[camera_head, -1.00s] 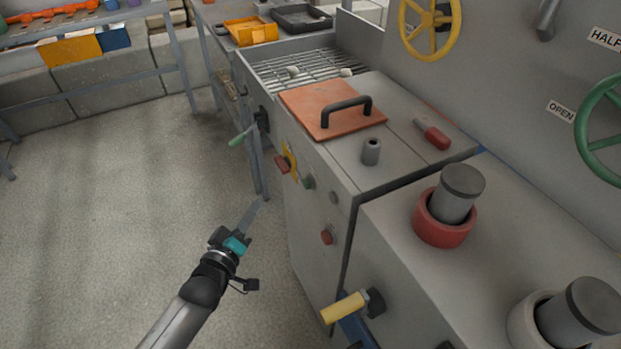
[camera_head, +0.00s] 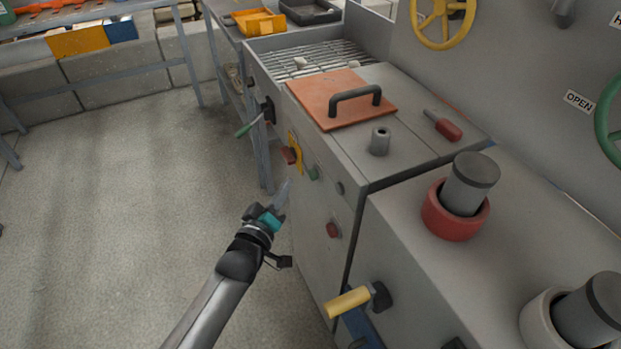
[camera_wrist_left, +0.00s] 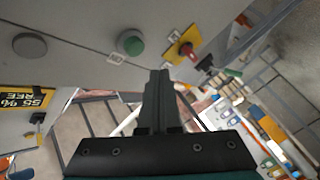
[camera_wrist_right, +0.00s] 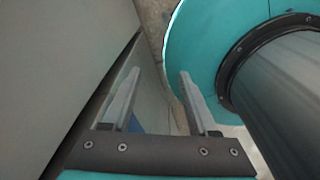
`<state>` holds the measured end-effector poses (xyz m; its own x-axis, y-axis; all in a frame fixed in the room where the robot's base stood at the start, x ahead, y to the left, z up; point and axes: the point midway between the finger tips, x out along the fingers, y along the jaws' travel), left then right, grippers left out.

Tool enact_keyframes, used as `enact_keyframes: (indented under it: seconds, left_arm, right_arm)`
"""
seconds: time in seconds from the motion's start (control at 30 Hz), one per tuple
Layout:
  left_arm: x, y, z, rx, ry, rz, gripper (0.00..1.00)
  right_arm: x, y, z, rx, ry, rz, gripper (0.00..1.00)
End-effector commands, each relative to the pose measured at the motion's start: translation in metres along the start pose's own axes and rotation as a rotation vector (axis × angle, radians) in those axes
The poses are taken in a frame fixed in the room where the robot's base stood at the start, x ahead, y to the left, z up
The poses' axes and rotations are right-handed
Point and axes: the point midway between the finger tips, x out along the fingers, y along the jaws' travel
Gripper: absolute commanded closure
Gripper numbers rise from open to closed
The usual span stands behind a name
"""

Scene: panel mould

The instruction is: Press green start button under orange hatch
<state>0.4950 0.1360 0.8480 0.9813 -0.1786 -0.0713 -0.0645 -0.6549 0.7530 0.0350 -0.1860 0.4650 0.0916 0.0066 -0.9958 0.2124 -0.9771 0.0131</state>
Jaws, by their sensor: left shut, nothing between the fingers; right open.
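The green button (camera_head: 313,173) is on the cabinet's front face, below the orange hatch (camera_head: 340,97), which lies closed on top with a dark handle. The button also shows in the left wrist view (camera_wrist_left: 131,43), round and unobstructed. My left gripper (camera_head: 283,190) is shut and empty, close to the front face, left of and slightly below the green button in the head view. In the left wrist view its fingertips (camera_wrist_left: 160,74) appear just right of and below the button; I cannot tell the exact gap. My right gripper (camera_wrist_right: 157,75) is open and empty beside a grey panel.
A grey button (camera_head: 340,188) and another red button (camera_head: 333,230) are right and below. A green-handled lever (camera_head: 250,126) and a yellow handle (camera_head: 348,302) jut out. The floor at left is clear.

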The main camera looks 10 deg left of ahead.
Motion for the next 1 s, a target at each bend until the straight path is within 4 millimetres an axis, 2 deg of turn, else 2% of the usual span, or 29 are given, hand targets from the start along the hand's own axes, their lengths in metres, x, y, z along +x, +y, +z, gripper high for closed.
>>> enact_keyframes:
  seconds: [0.3, 1.0]
  left_arm:
    - [0.018, 0.013, 0.013, 0.000, 0.001, -0.001, 1.00]
    - [0.019, 0.013, 0.013, 0.001, 0.001, -0.001, 1.00]
  right_arm:
    - [0.004, 0.000, 0.001, 0.001, 0.000, 0.000, 0.41]
    - [0.004, 0.005, 0.001, -0.001, 0.000, 0.006, 0.41]
